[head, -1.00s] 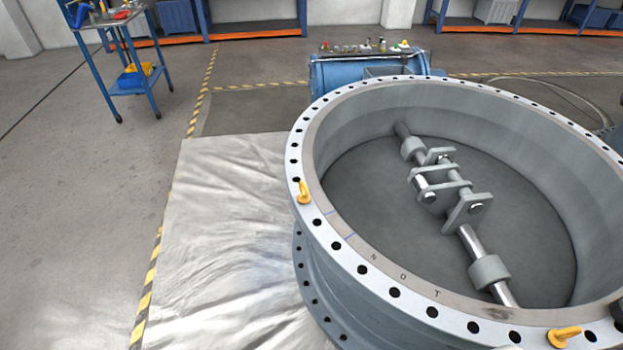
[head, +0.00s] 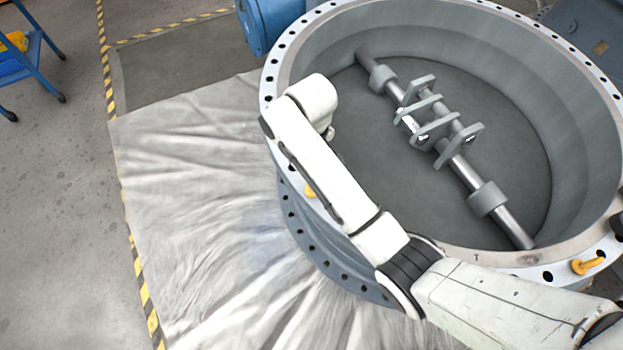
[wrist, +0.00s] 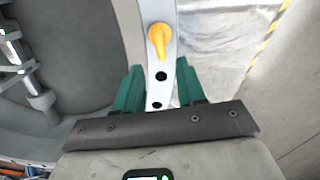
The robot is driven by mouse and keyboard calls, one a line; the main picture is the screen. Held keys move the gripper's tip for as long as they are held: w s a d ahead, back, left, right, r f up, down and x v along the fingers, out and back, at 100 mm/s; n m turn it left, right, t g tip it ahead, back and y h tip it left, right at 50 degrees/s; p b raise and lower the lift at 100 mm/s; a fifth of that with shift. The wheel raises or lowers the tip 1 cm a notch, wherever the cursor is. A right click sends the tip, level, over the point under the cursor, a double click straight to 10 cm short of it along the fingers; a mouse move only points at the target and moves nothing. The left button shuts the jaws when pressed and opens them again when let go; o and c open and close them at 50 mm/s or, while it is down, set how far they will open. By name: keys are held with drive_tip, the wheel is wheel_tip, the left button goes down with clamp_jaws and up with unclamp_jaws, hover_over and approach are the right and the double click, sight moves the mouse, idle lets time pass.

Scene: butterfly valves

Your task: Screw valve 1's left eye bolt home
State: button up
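Valve 1 (head: 290,65) is a large grey ring with a pale, drilled top flange. Its left eye bolt, yellow (head: 309,190), shows only partly beside my arm in the head view. In the wrist view, the eye bolt (wrist: 160,42) stands on the flange (wrist: 161,92), with dark bolt holes nearer to me. Whether its shank is fully seated cannot be told. My gripper (wrist: 160,88) has green fingers spread apart, with the flange showing between them. The eye bolt appears beyond the fingertips, not between them. In the head view my arm hides most of the gripper.
A second yellow eye bolt (head: 587,265) is on the flange at lower right. A shaft with brackets (head: 440,130) crosses inside the ring. A pale sheet (head: 200,190) covers the floor at left. A blue machine (head: 270,22) stands behind, and a blue cart (head: 30,60) at upper left.

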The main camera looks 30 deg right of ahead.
wheel_tip(320, 180, down, 10)
drive_tip(key=shift+s+f, duration=0.1)
drive_tip(key=shift+f, duration=0.05)
idle(0.3)
drive_tip(key=shift+c, duration=0.5)
clamp_jaws()
